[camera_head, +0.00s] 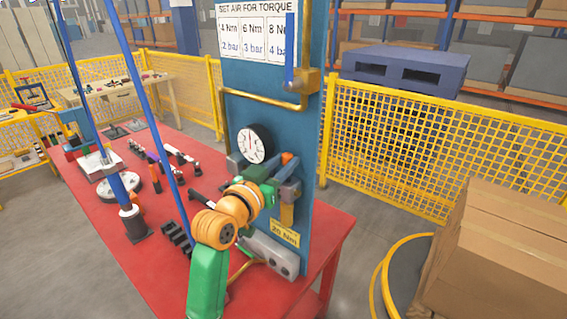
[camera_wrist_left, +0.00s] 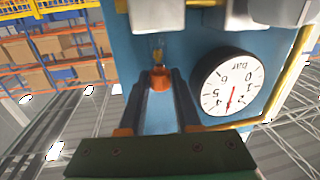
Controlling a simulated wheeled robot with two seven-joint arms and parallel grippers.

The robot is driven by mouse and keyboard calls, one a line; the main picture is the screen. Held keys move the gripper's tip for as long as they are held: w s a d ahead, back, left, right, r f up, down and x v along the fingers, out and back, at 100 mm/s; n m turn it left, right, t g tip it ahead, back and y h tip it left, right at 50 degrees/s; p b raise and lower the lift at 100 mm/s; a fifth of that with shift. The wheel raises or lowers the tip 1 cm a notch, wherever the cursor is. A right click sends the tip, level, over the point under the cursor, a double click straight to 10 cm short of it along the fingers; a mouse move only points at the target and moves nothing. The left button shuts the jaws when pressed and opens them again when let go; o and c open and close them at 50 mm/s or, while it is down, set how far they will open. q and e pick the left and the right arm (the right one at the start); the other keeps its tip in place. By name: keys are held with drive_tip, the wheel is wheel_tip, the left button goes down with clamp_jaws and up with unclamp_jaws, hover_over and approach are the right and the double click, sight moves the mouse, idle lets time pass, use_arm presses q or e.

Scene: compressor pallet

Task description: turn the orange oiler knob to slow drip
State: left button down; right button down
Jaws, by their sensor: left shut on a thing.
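The orange oiler knob (camera_wrist_left: 160,79) shows in the left wrist view between the tips of my left gripper (camera_wrist_left: 160,88), in front of a blue panel. Both dark fingers close on its sides. A small clear part with amber in it shows just above the knob there. In the head view, the orange knob (camera_head: 288,158) shows at the blue panel, and my left gripper (camera_head: 284,174) is at it, partly hidden by its own wrist. The knob's setting cannot be read. My right gripper is in neither view.
A round pressure gauge (camera_head: 255,143) sits close beside the gripper on the blue panel (camera_head: 262,100). A yellow pipe (camera_head: 262,99) runs above. The red table (camera_head: 120,215) holds several tools at left. A yellow mesh fence (camera_head: 390,150) and cardboard boxes (camera_head: 500,245) stand right.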

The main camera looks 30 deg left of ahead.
use_arm(q)
drive_tip(key=shift+a+f+m+h+b, duration=0.15)
drive_tip(key=shift+m+h+b, duration=0.15)
drive_tip(key=shift+h, duration=0.1)
drive_tip(key=m+h+b, duration=0.1)
drive_tip(key=h+b, duration=0.1)
drive_tip(key=m+h+b, duration=0.2)
drive_tip(key=h, duration=0.1)
drive_tip(key=shift+a+f+g, duration=0.2)
drive_tip(key=shift+g, duration=0.1)
drive_tip(key=shift+r+m+h, duration=0.1)
drive_tip(key=shift+m+h, duration=0.2)
drive_tip(key=shift+m, duration=0.1)
drive_tip(key=shift+r, duration=0.2)
drive_tip(key=c, duration=0.8)
unclamp_jaws()
drive_tip(key=shift+o, duration=1)
drive_tip(key=shift+d+r, duration=0.15)
drive_tip(key=shift+d, duration=0.05)
